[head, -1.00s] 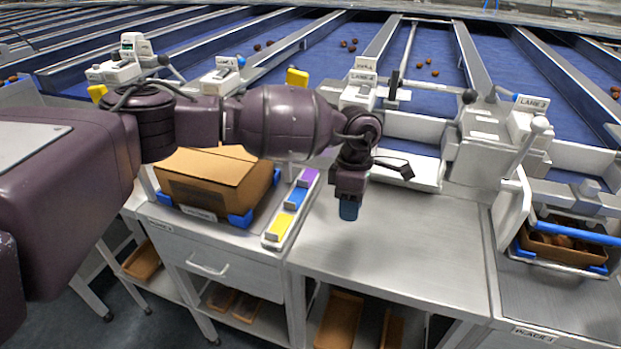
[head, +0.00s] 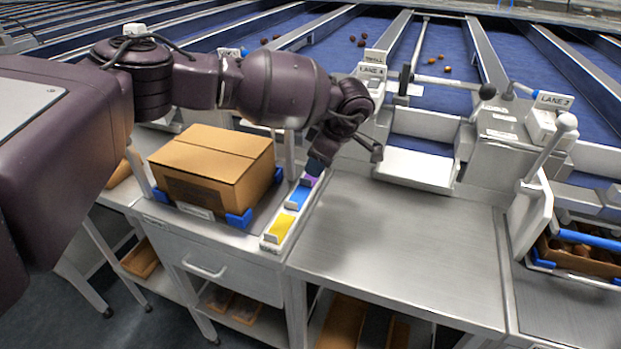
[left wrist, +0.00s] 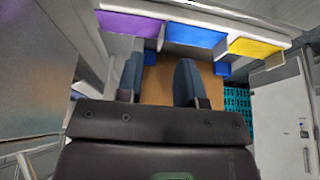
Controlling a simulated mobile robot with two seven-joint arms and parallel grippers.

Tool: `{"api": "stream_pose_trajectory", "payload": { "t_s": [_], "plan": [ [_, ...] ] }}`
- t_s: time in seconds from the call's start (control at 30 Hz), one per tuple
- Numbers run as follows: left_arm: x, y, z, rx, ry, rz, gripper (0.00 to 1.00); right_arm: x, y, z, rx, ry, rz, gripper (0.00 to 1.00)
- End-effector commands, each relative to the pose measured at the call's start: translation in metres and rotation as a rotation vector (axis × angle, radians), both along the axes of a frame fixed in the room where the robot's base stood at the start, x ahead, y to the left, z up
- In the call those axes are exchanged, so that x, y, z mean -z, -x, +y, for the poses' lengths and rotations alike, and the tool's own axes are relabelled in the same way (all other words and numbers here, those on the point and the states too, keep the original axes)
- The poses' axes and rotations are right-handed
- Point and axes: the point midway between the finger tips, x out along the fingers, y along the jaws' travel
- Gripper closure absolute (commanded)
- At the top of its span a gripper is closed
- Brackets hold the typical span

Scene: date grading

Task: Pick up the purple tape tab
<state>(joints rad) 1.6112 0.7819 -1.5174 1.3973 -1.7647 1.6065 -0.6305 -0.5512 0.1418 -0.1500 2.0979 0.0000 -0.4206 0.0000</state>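The purple tape tab (head: 309,181) sits at the far end of a narrow white tray (head: 270,243), mostly hidden behind my left gripper (head: 315,168) in the head view. In the left wrist view the purple tape tab (left wrist: 133,24) shows whole, at the upper left. My left gripper also shows in the left wrist view (left wrist: 158,72), with its two fingers apart and nothing between them. It is close to the purple tab; I cannot tell whether it touches. My right gripper is not in view.
A blue tab (head: 298,197) and a yellow tab (head: 281,227) share the tray. A closed cardboard box (head: 212,165) in a blue-cornered holder stands just left. The metal bench top (head: 400,240) to the right is clear. Lane hardware (head: 415,165) stands behind.

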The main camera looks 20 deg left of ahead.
Motion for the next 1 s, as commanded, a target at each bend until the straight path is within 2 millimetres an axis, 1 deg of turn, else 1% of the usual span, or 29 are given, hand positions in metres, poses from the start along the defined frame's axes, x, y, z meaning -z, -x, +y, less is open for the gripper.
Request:
{"api": "stream_pose_trajectory", "payload": {
  "t_s": [0.13,0.3,0.4,0.5,0.67,0.7,0.77,0.9,1.0],
  "plan": [
    [0.011,0.001,0.004,-0.001,0.0,0.002,0.66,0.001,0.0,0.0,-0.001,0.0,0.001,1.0],
    [0.035,0.001,0.012,-0.002,0.0,0.004,0.66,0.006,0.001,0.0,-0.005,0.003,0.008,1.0],
    [0.045,0.001,0.016,-0.002,0.0,0.004,0.66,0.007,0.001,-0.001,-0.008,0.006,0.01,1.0],
    [0.048,0.001,0.018,0.0,0.001,0.001,0.66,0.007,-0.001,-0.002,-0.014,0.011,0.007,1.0],
    [0.047,0.001,0.018,-0.001,0.001,0.0,0.66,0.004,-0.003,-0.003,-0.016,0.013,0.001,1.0],
    [0.047,0.001,0.018,-0.001,0.001,0.0,0.69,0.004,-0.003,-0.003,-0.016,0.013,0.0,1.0],
    [0.047,0.001,0.018,-0.001,0.001,0.0,0.78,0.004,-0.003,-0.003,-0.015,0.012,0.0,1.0],
    [0.047,0.001,0.018,-0.001,0.001,0.0,1.0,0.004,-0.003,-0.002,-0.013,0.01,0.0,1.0],
    [0.047,0.001,0.018,-0.001,0.001,0.0,1.0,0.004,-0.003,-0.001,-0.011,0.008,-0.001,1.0]
  ]
}}
